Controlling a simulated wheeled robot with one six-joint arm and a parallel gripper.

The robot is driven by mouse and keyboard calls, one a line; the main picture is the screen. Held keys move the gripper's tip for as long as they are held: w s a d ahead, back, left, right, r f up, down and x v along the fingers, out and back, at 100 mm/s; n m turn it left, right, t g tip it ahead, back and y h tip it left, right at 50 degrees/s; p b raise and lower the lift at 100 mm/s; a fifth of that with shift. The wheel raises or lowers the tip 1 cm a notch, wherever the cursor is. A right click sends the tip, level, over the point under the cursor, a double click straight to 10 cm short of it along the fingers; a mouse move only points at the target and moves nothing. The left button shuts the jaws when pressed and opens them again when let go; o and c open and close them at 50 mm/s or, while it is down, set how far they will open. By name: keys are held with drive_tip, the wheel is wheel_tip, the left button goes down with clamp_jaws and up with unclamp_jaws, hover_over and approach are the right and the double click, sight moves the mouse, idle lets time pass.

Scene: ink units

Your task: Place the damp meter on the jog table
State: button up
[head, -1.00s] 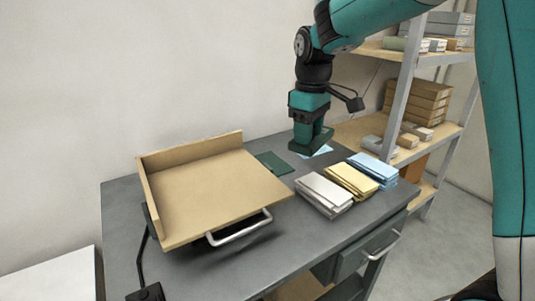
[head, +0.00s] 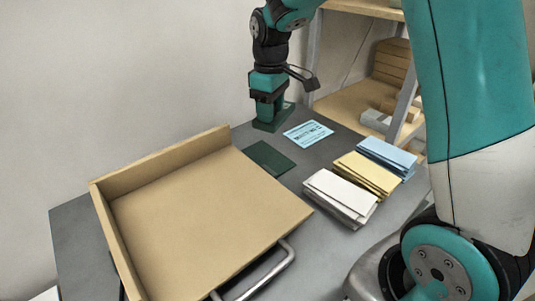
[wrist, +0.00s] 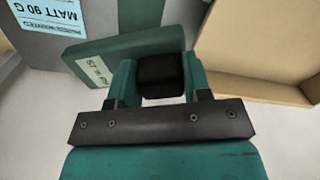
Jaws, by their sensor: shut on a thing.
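My gripper (head: 268,96) is shut on the damp meter (head: 272,123), a green slab-like body with a black grip. In the wrist view, the black grip sits between my two teal fingers (wrist: 160,76), and the meter's green body (wrist: 128,52) with a pale label shows beyond them. In the head view, the meter is at the back of the grey bench, left of a light blue card; its height above the bench is hard to tell. The jog table (head: 205,205), a tan board with raised walls at back and left, is left of the gripper and empty.
A dark green mat (head: 268,157) lies between jog table and blue card (head: 307,134). White (head: 341,197), yellow (head: 367,173) and blue (head: 386,157) paper stacks line the right side. A metal handle (head: 262,272) sticks out from the jog table's front. Shelving stands behind right.

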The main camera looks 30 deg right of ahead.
wheel_tip(320, 180, down, 14)
drive_tip(key=shift+a+f, duration=0.1)
idle(0.4)
drive_tip(key=shift+f, duration=0.15)
drive_tip(key=o, duration=1)
drive_tip(key=shift+o, duration=0.2)
wheel_tip(320, 180, up, 12)
drive_tip(key=shift+r, duration=0.1)
drive_tip(key=s+a+r+y, duration=0.1)
drive_tip(key=s+a+r, duration=0.1)
drive_tip(key=s+a, duration=0.3)
drive_tip(key=s+a+r+y, duration=0.1)
drive_tip(key=s+a+r, duration=0.2)
drive_tip(key=s, duration=0.9)
drive_tip(key=s+a+r+y, duration=0.2)
drive_tip(key=s+a, duration=0.4)
drive_tip(key=s, duration=0.3)
drive_tip(key=shift+s+a+r, duration=0.25)
drive_tip(key=shift+a+r, duration=0.1)
drive_tip(key=shift+r, duration=0.1)
